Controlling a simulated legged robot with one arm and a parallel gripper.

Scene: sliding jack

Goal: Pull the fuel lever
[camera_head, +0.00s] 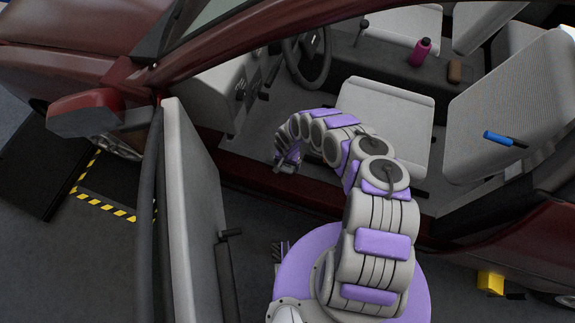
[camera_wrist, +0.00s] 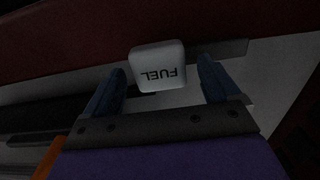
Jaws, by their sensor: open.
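The fuel lever (camera_wrist: 158,66) is a pale rounded block marked "FUEL", upside down in the wrist view. It sits below the dark red car sill. My gripper (camera_wrist: 163,84) is open, with one blue finger on each side of the lever. Gaps show between the lever and both fingers, and I cannot tell whether the lever lies fully between the tips. In the head view, my gripper (camera_head: 286,160) reaches into the open doorway low by the sill. The lever is hidden in that view.
The open car door (camera_head: 190,215) stands left of my arm. The driver's seat (camera_head: 385,120) and steering wheel (camera_head: 308,58) are inside. A pink bottle (camera_head: 420,51) stands on the far side, and a blue-handled object (camera_head: 503,139) is by the seat back. A yellow block (camera_head: 491,283) lies lower right.

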